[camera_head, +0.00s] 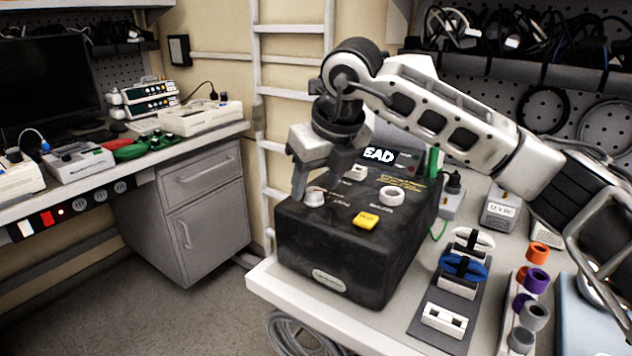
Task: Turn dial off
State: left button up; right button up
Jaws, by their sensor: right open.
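A black box-shaped device (335,245) stands on the light table at the centre. Its top carries a white dial with a small red mark (315,197) at the left and a white round knob (391,196) at the right. A yellow button (366,220) sits near the front, and a small white part (355,173) sits further back. My right gripper (315,178) is open and points down over the left side of the device. One finger reaches down beside the red-marked dial; I cannot tell whether it touches. My left gripper is not in view.
Right of the device is a dark strip with white and blue clamps (462,267). Beside it is a rack of orange, purple and grey knobs (517,320). A bench with instruments (100,170) is at the left. Open floor lies between bench and table.

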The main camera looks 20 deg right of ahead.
jog(key=shift+w+f, duration=0.2)
jog(key=shift+f, duration=0.3)
jog(key=c, duration=1)
jog(key=shift+o, duration=0.2)
